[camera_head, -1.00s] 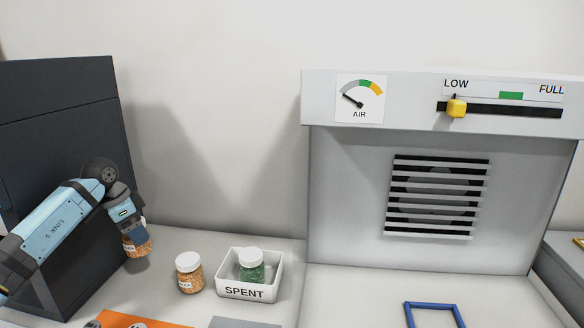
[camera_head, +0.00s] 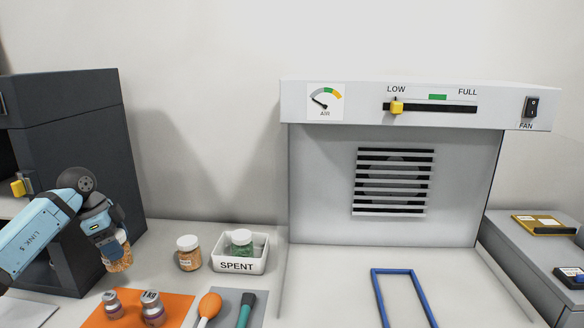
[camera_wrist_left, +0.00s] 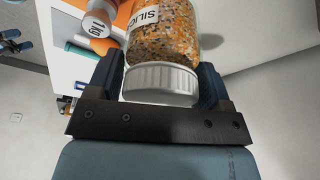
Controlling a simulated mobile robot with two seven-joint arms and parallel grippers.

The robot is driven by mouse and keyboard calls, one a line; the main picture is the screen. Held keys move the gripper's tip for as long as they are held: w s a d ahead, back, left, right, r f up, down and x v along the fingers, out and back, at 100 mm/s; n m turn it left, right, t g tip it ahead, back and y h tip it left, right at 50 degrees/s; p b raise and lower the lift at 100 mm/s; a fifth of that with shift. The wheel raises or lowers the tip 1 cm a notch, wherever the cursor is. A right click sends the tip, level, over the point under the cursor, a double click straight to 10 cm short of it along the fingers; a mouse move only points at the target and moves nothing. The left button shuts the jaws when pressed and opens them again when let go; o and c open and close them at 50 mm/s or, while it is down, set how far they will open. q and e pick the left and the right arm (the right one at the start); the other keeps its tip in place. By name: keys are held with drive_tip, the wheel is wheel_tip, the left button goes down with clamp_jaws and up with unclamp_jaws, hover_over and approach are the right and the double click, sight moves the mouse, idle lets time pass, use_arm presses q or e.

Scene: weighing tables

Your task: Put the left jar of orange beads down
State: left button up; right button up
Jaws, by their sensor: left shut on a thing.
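My left gripper (camera_head: 112,244) is shut on a jar of orange beads (camera_head: 120,257) in front of the dark cabinet at left. The left wrist view shows this jar's white lid (camera_wrist_left: 160,83) between the two fingers (camera_wrist_left: 160,90), with beads and a partly cut-off label beyond it. I cannot tell whether its base touches the table. A second jar of orange beads (camera_head: 189,259) with a white lid stands upright on the table to the right, apart from the gripper.
A white SPENT tray (camera_head: 256,263) holds a green-bead jar (camera_head: 241,242). In front lie an orange mat (camera_head: 180,303) with metal weights (camera_head: 152,308), an orange bulb (camera_head: 210,305) and a teal-handled tool (camera_head: 244,315). The dark cabinet (camera_head: 85,150) stands close behind the gripper.

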use_arm(q)
drive_tip(key=shift+w+d+r+m+g+p, duration=0.15)
drive_tip(key=shift+d+r+m+g+p, duration=0.25)
drive_tip(key=shift+m, duration=0.6)
drive_tip(key=s+d+r+n+t+y+p, duration=0.1)
drive_tip(key=s+d+r+n+p, duration=0.5)
drive_tip(key=s+d+n+p, duration=0.1)
drive_tip(key=s+d+r+n+t+y+p, duration=0.1)
drive_tip(key=s+d+r+n+y+p, duration=0.1)
drive_tip(key=s+d+r+n+p, duration=0.4)
drive_tip(key=s+d+n+p, duration=0.2)
drive_tip(key=s+d+p, duration=0.1)
drive_tip(key=p, duration=0.1)
drive_tip(key=shift+s+d+n+t, duration=0.3)
drive_tip(key=shift+s+d+t, duration=0.05)
drive_tip(key=shift+t, duration=0.05)
